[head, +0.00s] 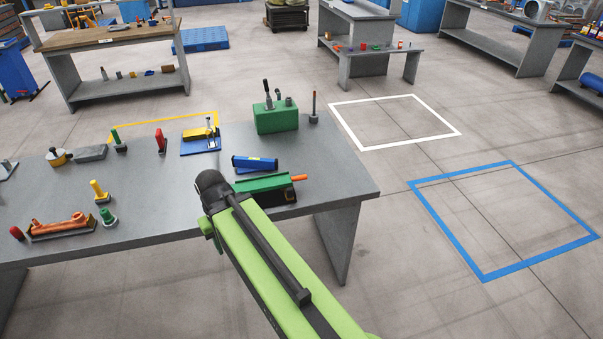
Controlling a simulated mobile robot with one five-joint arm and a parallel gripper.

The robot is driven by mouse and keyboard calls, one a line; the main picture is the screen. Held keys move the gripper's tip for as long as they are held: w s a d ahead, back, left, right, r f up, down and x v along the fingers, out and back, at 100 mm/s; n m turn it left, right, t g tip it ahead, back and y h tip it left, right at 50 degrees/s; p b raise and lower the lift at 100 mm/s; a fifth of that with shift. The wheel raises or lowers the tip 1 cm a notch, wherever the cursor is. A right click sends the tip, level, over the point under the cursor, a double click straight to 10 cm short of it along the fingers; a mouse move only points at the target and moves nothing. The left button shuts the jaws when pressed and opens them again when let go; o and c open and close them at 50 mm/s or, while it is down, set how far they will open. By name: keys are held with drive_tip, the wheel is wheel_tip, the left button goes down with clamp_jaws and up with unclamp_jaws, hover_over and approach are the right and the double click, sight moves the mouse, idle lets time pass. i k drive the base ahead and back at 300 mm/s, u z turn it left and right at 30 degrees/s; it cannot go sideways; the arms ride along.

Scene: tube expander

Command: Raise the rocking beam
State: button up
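My green arm reaches from the bottom over the grey bench. Its dark end, my gripper (212,190), is above the bench's front part; its fingers do not show. Just right of it lie a blue bar (255,162) with a yellow mark and a green block on a dark base (264,184) with an orange rod (300,178). Behind my gripper, a blue plate (200,146) carries a yellow beam-like part (198,133) and a small upright post. At the bench's left front is an orange device on a dark base (60,228). I cannot tell for certain which part is the rocking beam.
The grey bench (140,200) also holds a green box (276,118) with a lever, a red upright part (161,142), a yellow post (98,191) and a green knob (107,217). Open floor with white and blue outlined squares (500,220) is at right.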

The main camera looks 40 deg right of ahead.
sight(280, 180)
drive_tip(key=i, duration=0.9)
drive_tip(key=u, duration=0.05)
